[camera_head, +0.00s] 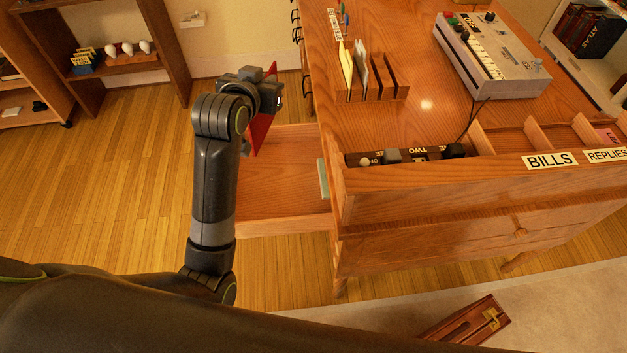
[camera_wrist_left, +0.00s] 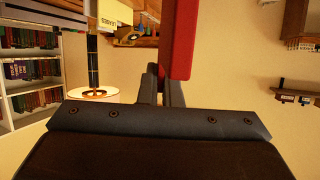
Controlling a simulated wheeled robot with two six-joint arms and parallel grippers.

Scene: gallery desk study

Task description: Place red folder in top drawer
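The red folder (camera_head: 261,128) hangs tilted from my left gripper (camera_head: 269,90), partly hidden behind the gripper and wrist. In the left wrist view the red folder (camera_wrist_left: 179,40) rises from between the two dark fingers of my left gripper (camera_wrist_left: 164,82), which are close together on it. An open, empty-looking drawer (camera_head: 285,190) sticks out from the left side of the wooden desk (camera_head: 420,125). The folder is above the far part of this drawer; my forearm hides its near left part. My right gripper is not in view.
A wooden rack (camera_head: 385,92) with yellow and grey folders stands on the desk. A grey keyboard machine (camera_head: 490,60) and compartments labelled BILLS (camera_head: 549,160) are farther right. A small wooden box (camera_head: 468,322) lies on the rug. The floor left of the drawer is clear.

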